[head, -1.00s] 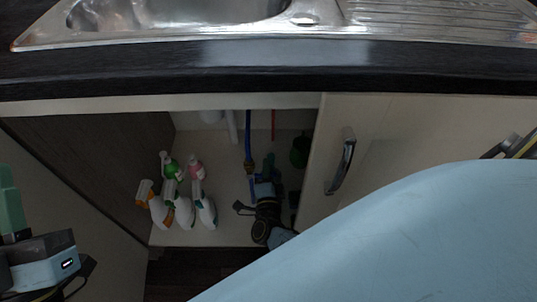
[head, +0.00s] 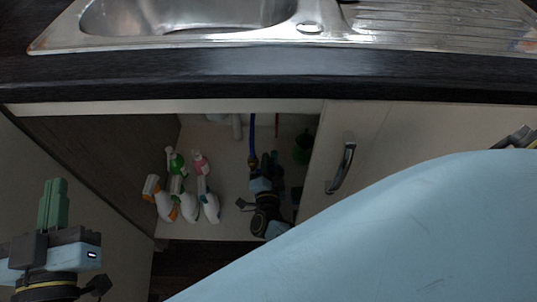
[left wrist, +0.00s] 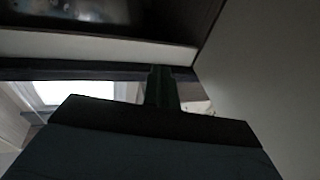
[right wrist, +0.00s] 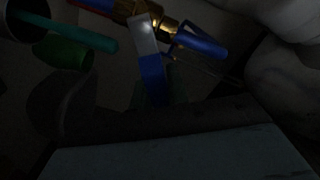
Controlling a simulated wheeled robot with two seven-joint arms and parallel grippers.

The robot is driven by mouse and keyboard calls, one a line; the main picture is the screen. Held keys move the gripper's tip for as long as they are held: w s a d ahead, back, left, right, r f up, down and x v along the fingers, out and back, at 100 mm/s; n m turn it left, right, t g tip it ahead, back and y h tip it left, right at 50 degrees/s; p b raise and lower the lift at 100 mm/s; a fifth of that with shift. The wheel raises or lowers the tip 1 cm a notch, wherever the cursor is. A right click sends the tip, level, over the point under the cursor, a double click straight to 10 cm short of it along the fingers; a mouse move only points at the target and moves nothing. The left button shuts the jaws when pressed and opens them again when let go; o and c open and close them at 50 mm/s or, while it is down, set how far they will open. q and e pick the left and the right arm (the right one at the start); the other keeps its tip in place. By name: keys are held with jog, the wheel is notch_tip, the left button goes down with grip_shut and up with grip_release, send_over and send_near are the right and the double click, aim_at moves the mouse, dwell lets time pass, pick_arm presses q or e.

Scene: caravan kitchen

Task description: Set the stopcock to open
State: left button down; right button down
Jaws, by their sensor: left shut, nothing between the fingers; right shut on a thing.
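The stopcock shows in the right wrist view as a brass body (right wrist: 165,25) with a silver and blue lever (right wrist: 152,70). The lever points down the picture, roughly crosswise to the brass fitting. My right gripper (right wrist: 168,95) is shut on the lever's blue end; its fingertips are dark and hard to make out. In the head view my right gripper (head: 266,172) is inside the open cabinet, below the blue pipe (head: 252,135), and hides most of the stopcock. My left gripper (head: 53,203) is shut and empty, outside the cabinet at the left.
Several spray bottles (head: 188,205) stand on the cabinet floor, left of my right gripper. A green object (head: 303,147) is to its right. The cabinet door (head: 320,150) with a metal handle (head: 342,166) bounds the opening at right. The worktop (head: 270,75) and sink are above.

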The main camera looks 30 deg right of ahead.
jog(key=shift+a, duration=0.1)
jog(key=c, duration=1.4)
grip_release()
jog(key=shift+o, duration=0.2)
